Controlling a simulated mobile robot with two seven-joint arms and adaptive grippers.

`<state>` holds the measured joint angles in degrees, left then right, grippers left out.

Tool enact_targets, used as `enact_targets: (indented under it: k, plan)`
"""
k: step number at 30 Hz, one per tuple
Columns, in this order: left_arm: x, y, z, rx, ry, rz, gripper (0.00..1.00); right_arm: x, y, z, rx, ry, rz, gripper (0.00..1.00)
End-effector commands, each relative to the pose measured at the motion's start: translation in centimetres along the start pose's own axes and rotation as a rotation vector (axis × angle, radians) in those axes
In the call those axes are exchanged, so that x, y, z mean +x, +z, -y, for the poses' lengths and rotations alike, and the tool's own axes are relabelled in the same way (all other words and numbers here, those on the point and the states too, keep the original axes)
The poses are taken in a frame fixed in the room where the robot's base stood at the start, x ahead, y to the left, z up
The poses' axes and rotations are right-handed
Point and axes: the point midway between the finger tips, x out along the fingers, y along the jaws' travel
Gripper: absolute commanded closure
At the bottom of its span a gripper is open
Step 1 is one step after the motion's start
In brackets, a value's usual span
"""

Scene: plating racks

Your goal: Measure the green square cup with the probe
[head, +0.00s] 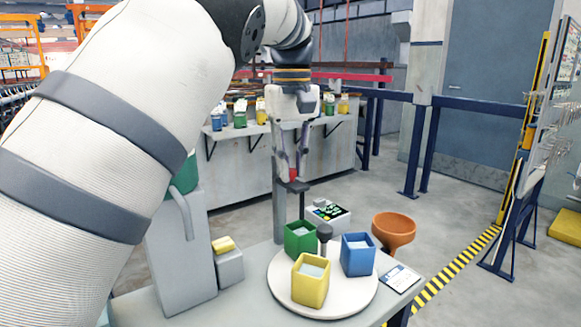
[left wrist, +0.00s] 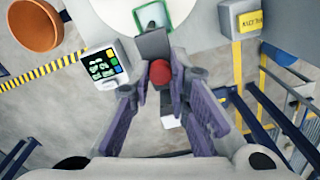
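The green square cup (head: 300,239) stands upright on a round white turntable (head: 280,290), behind the yellow cup (head: 310,280) and left of the blue cup (head: 357,256). Its rim shows at the top of the left wrist view (left wrist: 152,16). My left gripper (head: 292,172) points down, behind and above the green cup. Its fingers are shut on the red grip of the probe (head: 294,186); the red grip also shows between the fingertips in the left wrist view (left wrist: 160,74). The thin probe rod hangs down, apart from the cup. My right gripper is not in view.
A meter box with a dark display (head: 328,214) stands behind the turntable. An orange bowl (head: 394,230) is at the right, beside a white card (head: 400,278). A dark knob (head: 324,233) rises among the cups. A grey box (head: 229,268) is at the left.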

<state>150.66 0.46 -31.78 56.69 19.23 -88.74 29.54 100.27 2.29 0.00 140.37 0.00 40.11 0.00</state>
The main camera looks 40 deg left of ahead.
Motion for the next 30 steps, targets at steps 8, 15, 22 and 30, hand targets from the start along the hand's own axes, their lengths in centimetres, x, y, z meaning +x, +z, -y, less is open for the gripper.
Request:
enact_targets:
  k: [8,15,22,30]
  plan:
    - [-0.4,0.0,0.0,0.001,0.006,-0.009,0.63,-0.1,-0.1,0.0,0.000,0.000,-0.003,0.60]
    - [-2.1,-0.1,0.0,0.003,0.008,-0.011,0.63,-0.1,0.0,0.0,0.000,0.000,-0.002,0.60]
    - [-6.4,-0.1,0.0,0.003,0.008,-0.011,0.63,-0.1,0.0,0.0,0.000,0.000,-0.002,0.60]
    - [-8.0,0.0,0.1,0.000,0.006,-0.010,0.63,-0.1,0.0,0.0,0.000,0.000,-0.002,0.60]
